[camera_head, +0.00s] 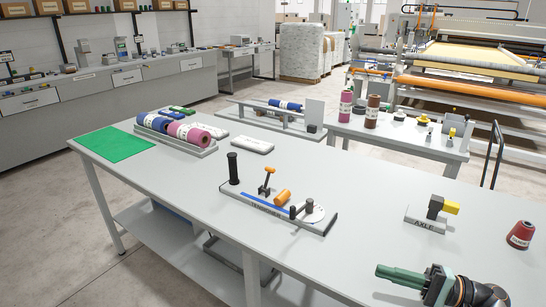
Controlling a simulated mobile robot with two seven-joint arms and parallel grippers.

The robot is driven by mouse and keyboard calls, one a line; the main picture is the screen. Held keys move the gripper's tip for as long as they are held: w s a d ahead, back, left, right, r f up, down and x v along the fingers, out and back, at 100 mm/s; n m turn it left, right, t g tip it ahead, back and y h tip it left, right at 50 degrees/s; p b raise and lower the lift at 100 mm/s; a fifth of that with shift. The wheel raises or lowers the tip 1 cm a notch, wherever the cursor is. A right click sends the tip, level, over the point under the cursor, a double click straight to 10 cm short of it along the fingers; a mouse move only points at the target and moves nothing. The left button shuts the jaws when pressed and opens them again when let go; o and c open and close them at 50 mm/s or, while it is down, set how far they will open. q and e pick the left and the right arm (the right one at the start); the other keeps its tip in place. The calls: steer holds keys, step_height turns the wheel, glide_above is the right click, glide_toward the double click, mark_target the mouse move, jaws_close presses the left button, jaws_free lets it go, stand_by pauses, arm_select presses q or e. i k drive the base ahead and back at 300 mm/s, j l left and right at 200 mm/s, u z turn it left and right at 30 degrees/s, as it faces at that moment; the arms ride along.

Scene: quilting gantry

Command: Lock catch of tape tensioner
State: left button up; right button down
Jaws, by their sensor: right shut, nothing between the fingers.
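The tape tensioner (328,222) sits on the near table, a grey base plate with a label and a blue tape strip along its front. A black upright post (233,168) stands at its left end. A dark lever with an orange tip (268,178) stands upright near its middle. An orange roller (283,197) is beside it, and a pale disc with a dark knob (314,213) is at the right end. Which part is the catch I cannot tell for sure. My right gripper (382,271) is shut and empty at the lower right, apart from the tensioner. My left gripper is out of view.
The axle block with a yellow end (450,207) and a dark red spool (520,234) stand on the right of the table. A tray of fabric rolls (203,151) and a green mat (112,145) are at the left. The tabletop around the tensioner is clear.

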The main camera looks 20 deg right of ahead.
mark_target(271, 169)
steer(key=i, duration=1.35)
